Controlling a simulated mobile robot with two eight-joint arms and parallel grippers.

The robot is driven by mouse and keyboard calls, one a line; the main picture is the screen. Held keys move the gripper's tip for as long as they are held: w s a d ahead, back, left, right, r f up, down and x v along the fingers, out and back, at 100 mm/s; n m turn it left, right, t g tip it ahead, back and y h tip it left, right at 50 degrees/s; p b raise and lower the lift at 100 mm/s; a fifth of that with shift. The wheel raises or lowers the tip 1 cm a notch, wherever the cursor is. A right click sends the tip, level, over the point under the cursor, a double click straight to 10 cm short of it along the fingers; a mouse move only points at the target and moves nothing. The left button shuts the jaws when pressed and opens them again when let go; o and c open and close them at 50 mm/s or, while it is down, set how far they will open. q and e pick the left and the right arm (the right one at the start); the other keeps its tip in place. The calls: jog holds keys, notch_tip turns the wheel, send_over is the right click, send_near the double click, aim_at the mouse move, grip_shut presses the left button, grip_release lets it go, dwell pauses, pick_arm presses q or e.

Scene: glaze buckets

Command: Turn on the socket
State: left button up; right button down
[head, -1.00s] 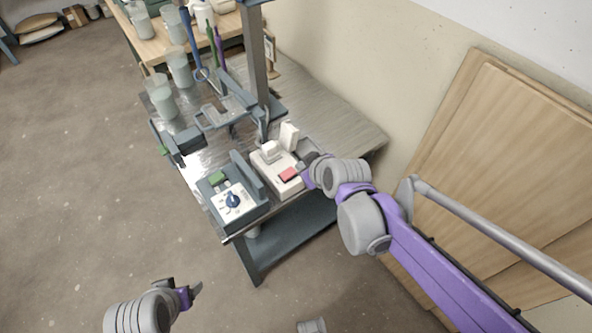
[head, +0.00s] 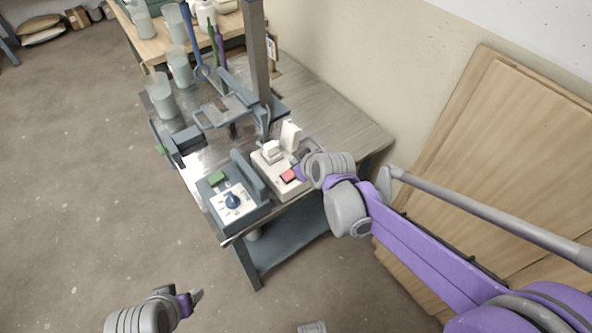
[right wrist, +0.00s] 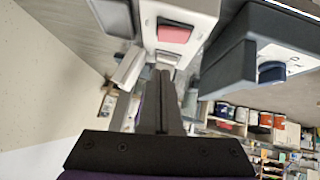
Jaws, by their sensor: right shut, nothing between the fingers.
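The socket is a white power strip (head: 284,187) with a red switch (head: 288,175) at its near end and white plugs (head: 290,136) at its far part. It lies near the front right of the metal bench. My right gripper (head: 299,172) is beside the switch end, its fingertips partly hidden by my wrist. In the right wrist view its shut, empty fingers (right wrist: 166,70) point toward the strip, with the red switch (right wrist: 173,33) beyond their tips. Whether they touch it cannot be told. My left gripper (head: 196,296) hangs over the floor, its opening unclear.
A grey box with a blue dial (head: 233,201) stands left of the strip, close to it. A stand with a dark post (head: 257,60) rises behind. Translucent cups (head: 162,97) stand at the back left. Wooden boards (head: 500,150) lean on the right wall.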

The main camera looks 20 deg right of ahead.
aim_at(290, 174)
jog(key=f, duration=0.1)
jog(key=w+f, duration=0.1)
jog(key=f, duration=0.2)
jog(key=shift+w+b, duration=0.4)
jog(key=shift+d+f, duration=0.15)
jog(key=shift+f, duration=0.6)
